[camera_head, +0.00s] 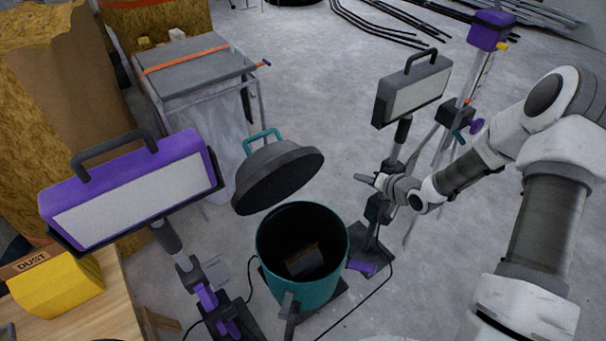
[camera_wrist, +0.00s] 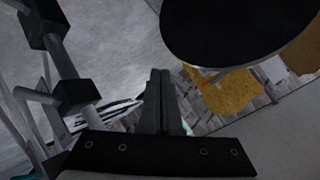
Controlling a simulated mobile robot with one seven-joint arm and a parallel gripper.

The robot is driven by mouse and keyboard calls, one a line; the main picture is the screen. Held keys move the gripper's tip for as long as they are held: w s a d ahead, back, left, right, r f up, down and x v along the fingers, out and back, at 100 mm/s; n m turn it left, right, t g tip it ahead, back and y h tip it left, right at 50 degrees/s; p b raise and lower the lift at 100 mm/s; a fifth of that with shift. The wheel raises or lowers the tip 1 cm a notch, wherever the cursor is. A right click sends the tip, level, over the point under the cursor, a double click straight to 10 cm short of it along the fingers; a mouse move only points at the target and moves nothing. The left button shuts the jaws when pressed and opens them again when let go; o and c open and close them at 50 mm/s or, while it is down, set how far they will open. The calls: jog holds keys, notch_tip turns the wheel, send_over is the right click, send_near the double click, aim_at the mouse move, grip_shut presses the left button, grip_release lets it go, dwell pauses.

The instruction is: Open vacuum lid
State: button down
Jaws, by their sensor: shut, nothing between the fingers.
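The teal vacuum drum (camera_head: 300,255) stands on the floor, with its dark inside open to view and a brownish block in it. Its dark grey round lid (camera_head: 277,175), with a teal handle (camera_head: 262,138), is tilted up at the back left of the rim. In the wrist view the dark underside of the lid (camera_wrist: 235,25) fills the upper right. My gripper (camera_head: 362,179) is to the right of the drum and lid, above the floor and apart from both. In the wrist view its fingers (camera_wrist: 160,75) are together with nothing between them.
A purple work light (camera_head: 135,190) stands at left and a grey one (camera_head: 412,90) behind my gripper. A purple-headed tripod (camera_head: 490,30) is at the back right. A grey-topped bag stand (camera_head: 195,68) is behind the lid. A wooden table (camera_head: 80,310) is at lower left.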

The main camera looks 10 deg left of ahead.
jog(key=s+a+f+m+t+y+b, duration=0.1)
jog(key=s+a+f+m+y, duration=0.1)
jog(key=s+a+f+y, duration=0.25)
jog(key=m+t+y+b, duration=0.2)
jog(key=m+t+y, duration=0.2)
jog(key=m+t, duration=0.2)
send_near(296, 162)
jog(key=b+x, duration=0.2)
jog(key=x, duration=0.3)
jog(key=shift+w+a+r, duration=0.15)
jog(key=shift+a+r, duration=0.1)
jog(key=shift+r, duration=0.1)
jog(key=shift+w+a+r, duration=0.25)
jog(key=shift+w+a, duration=0.05)
jog(key=shift+a, duration=0.05)
